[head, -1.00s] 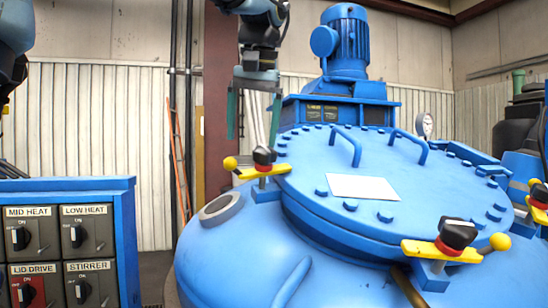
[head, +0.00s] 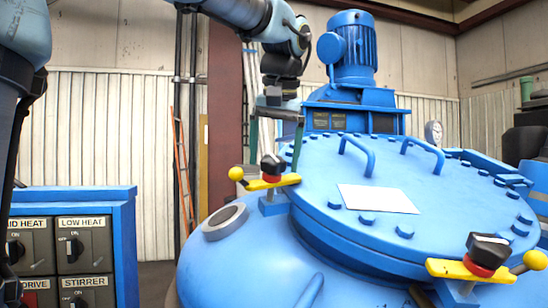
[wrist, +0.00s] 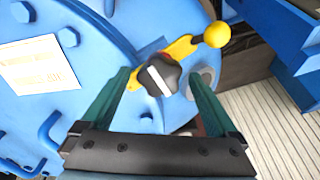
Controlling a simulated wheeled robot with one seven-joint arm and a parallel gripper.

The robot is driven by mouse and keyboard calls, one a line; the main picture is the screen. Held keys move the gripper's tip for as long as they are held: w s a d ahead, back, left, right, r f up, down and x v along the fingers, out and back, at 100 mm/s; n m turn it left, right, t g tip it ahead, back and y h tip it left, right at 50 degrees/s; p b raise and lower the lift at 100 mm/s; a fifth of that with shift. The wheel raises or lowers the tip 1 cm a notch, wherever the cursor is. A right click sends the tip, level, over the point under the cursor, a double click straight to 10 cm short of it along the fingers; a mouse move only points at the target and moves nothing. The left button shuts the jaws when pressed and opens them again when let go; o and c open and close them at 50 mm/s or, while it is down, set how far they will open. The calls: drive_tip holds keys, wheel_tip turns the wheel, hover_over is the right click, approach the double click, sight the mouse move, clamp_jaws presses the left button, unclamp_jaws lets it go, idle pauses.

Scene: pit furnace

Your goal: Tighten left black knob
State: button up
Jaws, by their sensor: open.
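The left black knob (head: 272,165) has a white stripe on top and a red collar. It stands on a yellow clamp bar (head: 268,183) with a yellow ball at its left end, at the left edge of the blue vessel lid (head: 330,180). In the wrist view, the knob (wrist: 160,76) shows between the fingertips. My gripper (head: 275,160) is open and points down over the knob, its green fingers on either side. It also shows in the wrist view (wrist: 157,75). I cannot tell how far down the knob the fingertips reach.
A second black knob (head: 488,250) on a yellow clamp stands at the lid's front right. Blue handles (head: 358,155) and bolts rise from the lid. A blue motor (head: 347,50) stands behind. A switch panel (head: 85,245) is at the lower left.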

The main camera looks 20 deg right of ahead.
drive_tip(key=shift+w+f, duration=0.15)
drive_tip(key=shift+f, duration=0.2)
drive_tip(key=shift+c, duration=0.2)
drive_tip(key=c, duration=1.3)
